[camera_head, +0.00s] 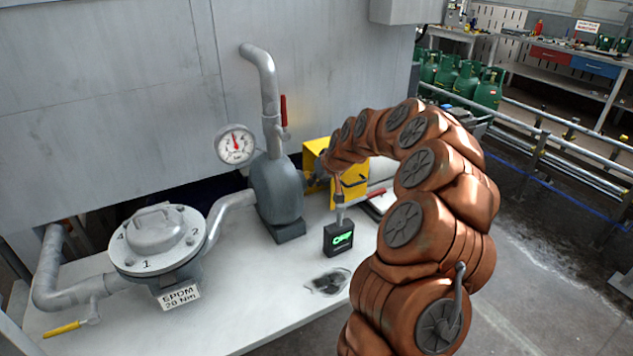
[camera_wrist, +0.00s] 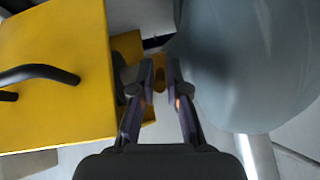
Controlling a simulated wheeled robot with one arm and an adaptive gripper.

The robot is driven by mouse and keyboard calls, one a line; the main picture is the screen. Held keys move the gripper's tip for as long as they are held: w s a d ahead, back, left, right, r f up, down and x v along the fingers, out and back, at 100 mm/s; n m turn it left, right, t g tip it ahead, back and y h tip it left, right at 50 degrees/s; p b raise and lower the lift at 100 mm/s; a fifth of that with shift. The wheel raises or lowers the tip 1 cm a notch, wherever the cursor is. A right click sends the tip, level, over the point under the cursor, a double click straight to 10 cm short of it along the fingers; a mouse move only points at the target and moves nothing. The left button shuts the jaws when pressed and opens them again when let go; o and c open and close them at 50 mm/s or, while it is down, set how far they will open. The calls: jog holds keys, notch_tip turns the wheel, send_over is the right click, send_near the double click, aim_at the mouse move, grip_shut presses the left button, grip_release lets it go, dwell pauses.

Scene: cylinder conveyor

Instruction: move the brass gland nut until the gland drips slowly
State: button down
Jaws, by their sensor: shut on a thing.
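My gripper (camera_wrist: 160,85) is in the gap between the grey pump body and the yellow box. In the wrist view its two fingers are shut on a small brass piece, which looks like the gland nut (camera_wrist: 159,73). The grey pump body (camera_head: 277,190) stands on the white bench in the head view, and its rounded side (camera_wrist: 250,60) fills the right of the wrist view. A small black display (camera_head: 338,238) with green lettering stands in front of the pump. I cannot make out any drip.
The yellow box (camera_head: 350,185), also in the wrist view (camera_wrist: 55,75), is close beside my gripper. A pressure gauge (camera_head: 235,145), a red-handled valve (camera_head: 284,110) and a round numbered flange (camera_head: 157,238) are left of my arm. A dark wet-looking patch (camera_head: 328,282) marks the bench (camera_head: 255,310).

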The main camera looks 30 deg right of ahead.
jog(key=c, duration=1.4)
grip_release()
jog(key=shift+d, duration=0.1)
jog(key=shift+c, duration=0.2)
jog(key=a+v, duration=0.1)
jog(key=v, duration=1.1)
jog(key=shift+d, duration=0.45)
jog(key=shift+r, duration=0.1)
